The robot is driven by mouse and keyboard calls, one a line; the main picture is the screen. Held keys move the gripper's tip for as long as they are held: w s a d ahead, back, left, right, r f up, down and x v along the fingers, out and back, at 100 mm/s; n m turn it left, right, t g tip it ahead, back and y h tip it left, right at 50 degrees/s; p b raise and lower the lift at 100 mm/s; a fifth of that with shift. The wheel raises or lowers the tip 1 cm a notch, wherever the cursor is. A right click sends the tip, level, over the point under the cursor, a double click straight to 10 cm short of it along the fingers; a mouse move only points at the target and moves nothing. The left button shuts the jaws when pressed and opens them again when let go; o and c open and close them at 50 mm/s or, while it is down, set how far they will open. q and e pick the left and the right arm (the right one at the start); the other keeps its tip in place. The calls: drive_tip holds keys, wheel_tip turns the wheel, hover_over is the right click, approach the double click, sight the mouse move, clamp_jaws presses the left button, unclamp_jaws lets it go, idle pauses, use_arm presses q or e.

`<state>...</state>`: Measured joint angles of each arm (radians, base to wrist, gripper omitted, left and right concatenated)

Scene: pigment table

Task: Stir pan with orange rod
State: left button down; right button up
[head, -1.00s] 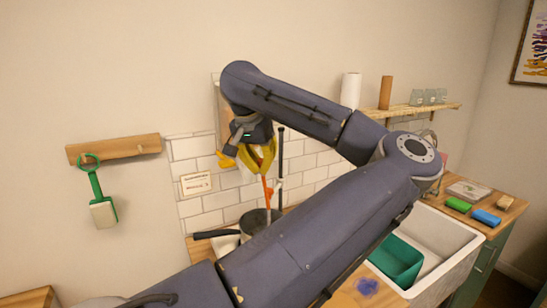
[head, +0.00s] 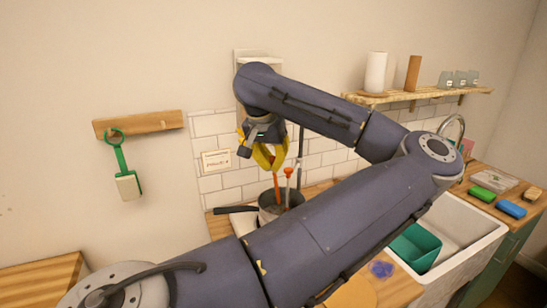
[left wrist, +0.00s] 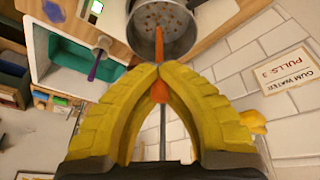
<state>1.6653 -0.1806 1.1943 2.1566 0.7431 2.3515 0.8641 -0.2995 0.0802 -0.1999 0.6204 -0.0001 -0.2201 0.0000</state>
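My left gripper (head: 270,163), with yellow fingers, points down above the pan near the tiled wall. Its fingertips are shut on the orange rod (head: 277,184). In the left wrist view the rod (left wrist: 159,44) runs from between the yellow fingertips (left wrist: 158,72) into the pan. The grey pan (head: 267,215) stands on the counter, with a dark handle to the left. Small orange-brown specks show inside the pan (left wrist: 190,46) in the left wrist view. Whether the rod touches the pan's bottom is unclear. My right gripper is not in view.
My left arm hides much of the counter. A sink with a green tub (head: 416,247) is at the right, near green (head: 482,194) and blue (head: 511,208) blocks. A green-handled scraper (head: 128,186) hangs on the left wall. A shelf (head: 425,95) holds jars and rolls.

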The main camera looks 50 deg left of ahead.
sight(276, 184)
use_arm(q)
drive_tip(key=shift+s+d+x, duration=0.1)
drive_tip(key=shift+s+x, duration=0.05)
drive_tip(key=shift+x, duration=1.1)
drive_tip(key=shift+s+d+x, duration=0.1)
drive_tip(key=shift+s+x, duration=0.05)
drive_tip(key=shift+x, duration=1.1)
drive_tip(key=shift+s+d+x, duration=0.1)
drive_tip(key=shift+s+x, duration=0.05)
drive_tip(key=shift+x, duration=1.1)
drive_tip(key=shift+f, duration=0.25)
drive_tip(key=shift+a, duration=0.15)
